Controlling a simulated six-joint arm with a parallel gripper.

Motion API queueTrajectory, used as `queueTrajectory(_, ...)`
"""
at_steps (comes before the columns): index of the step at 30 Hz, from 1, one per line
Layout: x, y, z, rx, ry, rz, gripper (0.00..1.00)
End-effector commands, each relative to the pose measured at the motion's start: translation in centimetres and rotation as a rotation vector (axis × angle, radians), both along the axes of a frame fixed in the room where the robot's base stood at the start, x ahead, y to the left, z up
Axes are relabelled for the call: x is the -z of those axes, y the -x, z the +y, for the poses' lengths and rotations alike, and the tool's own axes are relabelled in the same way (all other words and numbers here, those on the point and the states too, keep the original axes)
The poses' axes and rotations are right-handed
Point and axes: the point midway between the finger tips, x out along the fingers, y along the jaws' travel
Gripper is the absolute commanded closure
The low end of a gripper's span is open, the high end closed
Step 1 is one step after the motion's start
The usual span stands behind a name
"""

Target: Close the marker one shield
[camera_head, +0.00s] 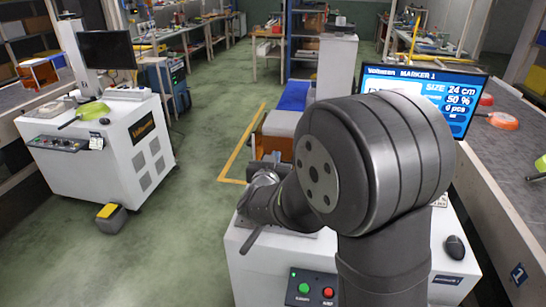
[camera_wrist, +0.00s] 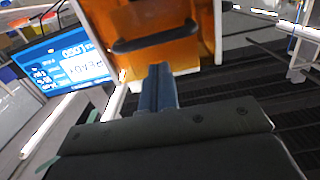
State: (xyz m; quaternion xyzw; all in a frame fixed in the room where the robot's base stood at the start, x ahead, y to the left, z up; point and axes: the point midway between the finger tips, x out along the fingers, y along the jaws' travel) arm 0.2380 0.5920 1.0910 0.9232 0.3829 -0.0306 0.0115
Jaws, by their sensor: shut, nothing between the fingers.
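The marker one shield (camera_wrist: 185,57) is an orange see-through panel with a dark bar handle (camera_wrist: 155,38) across it, in the upper middle of the wrist view. An orange part of it (camera_head: 277,149) shows behind my arm in the head view. My gripper (camera_wrist: 157,68) is shut and empty, with its fingers pointing at the shield just below the handle in the picture. I cannot tell whether the fingertips touch it. In the head view my arm hides much of the marker and the fingers. The marker one screen (camera_head: 465,98) is lit; in the wrist view it reads READY (camera_wrist: 58,62).
The white marker cabinet (camera_head: 250,270) carries green and red buttons (camera_head: 313,291) at its front and a black mouse (camera_head: 455,247). A conveyor (camera_head: 500,150) with pans runs along the right. Another white machine (camera_head: 100,150) stands left, with green floor between.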

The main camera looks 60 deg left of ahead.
Motion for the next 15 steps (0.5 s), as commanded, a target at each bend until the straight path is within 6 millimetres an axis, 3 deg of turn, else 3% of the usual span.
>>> queueTrajectory(5, 1.19, -0.14, 0.12, 0.0, 0.0, 0.0, 1.0)
queueTrajectory(15, 1.33, -0.15, 0.13, 0.0, -0.001, 0.0, 1.0)
